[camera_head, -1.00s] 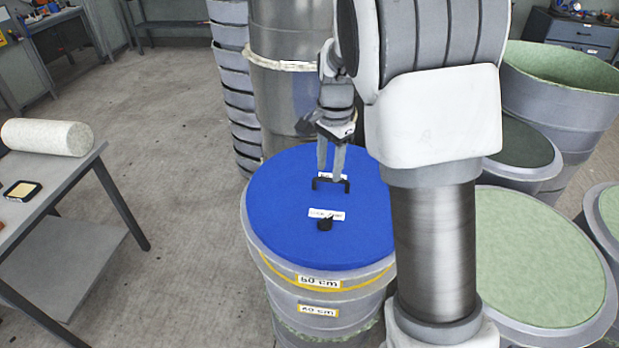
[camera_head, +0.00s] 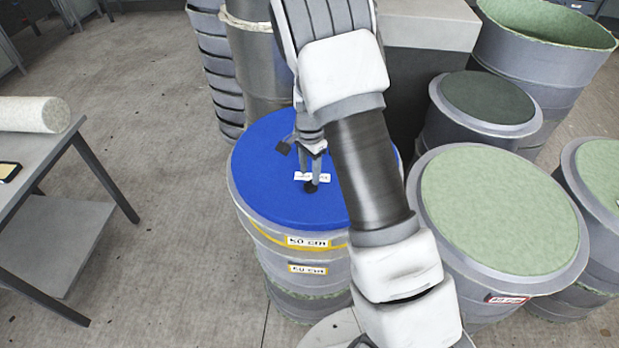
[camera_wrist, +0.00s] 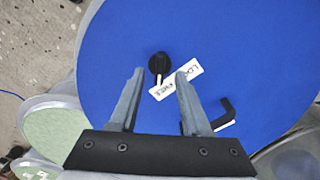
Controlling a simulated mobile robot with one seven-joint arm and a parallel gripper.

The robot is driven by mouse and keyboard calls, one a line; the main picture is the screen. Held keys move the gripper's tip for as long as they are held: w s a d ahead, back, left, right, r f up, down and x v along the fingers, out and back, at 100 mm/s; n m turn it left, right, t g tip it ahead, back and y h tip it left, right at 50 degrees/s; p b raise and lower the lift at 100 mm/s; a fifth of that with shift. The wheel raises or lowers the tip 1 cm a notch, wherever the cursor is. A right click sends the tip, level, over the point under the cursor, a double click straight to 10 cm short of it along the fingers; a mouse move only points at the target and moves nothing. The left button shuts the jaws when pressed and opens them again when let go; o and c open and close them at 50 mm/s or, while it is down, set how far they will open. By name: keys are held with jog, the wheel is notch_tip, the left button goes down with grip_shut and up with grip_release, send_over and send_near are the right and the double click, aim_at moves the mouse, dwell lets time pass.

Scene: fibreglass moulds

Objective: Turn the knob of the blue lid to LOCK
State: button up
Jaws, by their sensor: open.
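The blue lid (camera_head: 265,165) lies on a grey round mould with yellow-edged labels; it fills much of the wrist view (camera_wrist: 255,50). Its small black knob (camera_head: 311,187) is near the front edge and also shows in the wrist view (camera_wrist: 159,63). A white pointer on the knob points toward the FREE end of the white label (camera_wrist: 190,71); a finger partly covers the label's text. My gripper (camera_head: 313,178) is open above the lid. In the wrist view its fingertips (camera_wrist: 160,72) appear on either side of the knob; contact cannot be told.
A black handle (camera_wrist: 224,114) stands on the lid, beside my finger in the wrist view. Green-topped moulds (camera_head: 500,210) stand close on the right. Stacked grey moulds (camera_head: 213,75) stand behind. A table (camera_head: 50,150) with a pale roll is on the left, with clear floor between.

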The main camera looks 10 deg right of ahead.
aim_at(309, 182)
jog(key=shift+f, duration=1.7)
grip_shut()
